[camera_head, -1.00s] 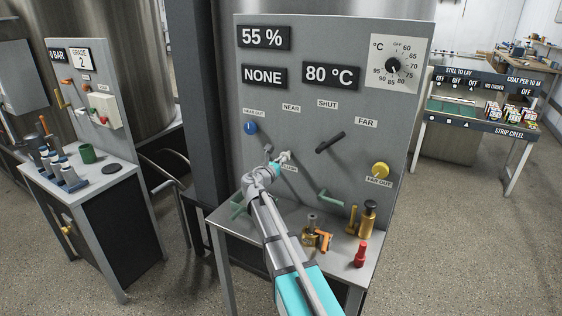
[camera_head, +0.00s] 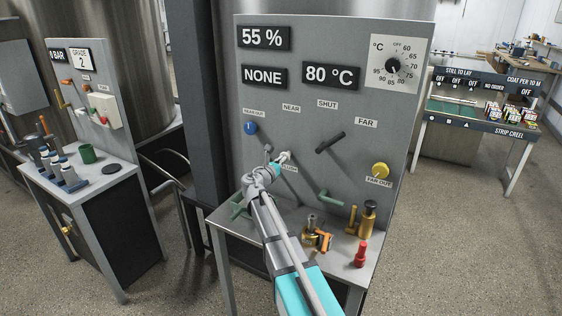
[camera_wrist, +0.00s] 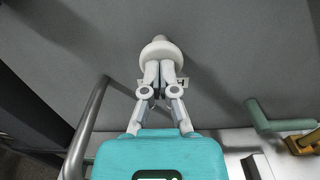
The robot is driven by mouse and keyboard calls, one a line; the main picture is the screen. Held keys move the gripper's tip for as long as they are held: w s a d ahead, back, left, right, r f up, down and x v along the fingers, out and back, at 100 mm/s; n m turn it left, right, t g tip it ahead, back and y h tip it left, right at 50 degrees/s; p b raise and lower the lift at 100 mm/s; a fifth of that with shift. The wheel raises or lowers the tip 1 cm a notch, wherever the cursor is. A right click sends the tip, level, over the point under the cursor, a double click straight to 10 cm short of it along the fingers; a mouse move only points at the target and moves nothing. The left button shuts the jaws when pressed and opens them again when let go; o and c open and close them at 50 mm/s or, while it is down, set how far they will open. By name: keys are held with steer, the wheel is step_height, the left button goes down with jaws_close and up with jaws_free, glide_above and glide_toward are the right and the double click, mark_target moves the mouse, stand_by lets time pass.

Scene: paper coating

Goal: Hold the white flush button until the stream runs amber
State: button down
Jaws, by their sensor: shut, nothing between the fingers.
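The white flush button (camera_wrist: 160,44) stands out from the grey panel (camera_head: 300,130) in the wrist view, with a round flange. My gripper (camera_wrist: 160,68) is shut and empty, its fingertips right at the button's front and seeming to touch it. How far the button is pressed I cannot tell. In the head view my gripper (camera_head: 280,161) reaches the panel beside the partly covered flush label (camera_head: 290,169). No stream can be made out; the area behind my arm is hidden. The panel's displays read 55 % (camera_head: 263,38), NONE (camera_head: 264,75) and 80 °C (camera_head: 330,76).
A blue knob (camera_head: 250,128), black lever (camera_head: 330,143), yellow knob (camera_head: 380,170) and green handle (camera_head: 330,198) surround my gripper. Brass fittings (camera_head: 316,238) and a red-handled item (camera_head: 361,255) stand on the shelf at right. A temperature dial (camera_head: 393,66) is at upper right.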

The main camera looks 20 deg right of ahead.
steer(key=v, duration=1.4)
stand_by(0.4)
steer(key=s+d+f+m+g+y+p, duration=0.2)
steer(key=s+d+f+m+g, duration=0.15)
steer(key=s+m, duration=0.3)
steer(key=s+d+f+m+g+y+p, duration=0.2)
steer(key=s+f+m+g, duration=0.25)
steer(key=m, duration=0.35)
steer(key=s+a+f+m+g+y+p, duration=0.2)
steer(key=s+a+m+g+y+p, duration=0.2)
steer(key=s+m, duration=0.8)
steer(key=shift+s+a+f+g+y, duration=0.35)
steer(key=shift+s+a+y, duration=0.6)
steer(key=shift+y, duration=1.45)
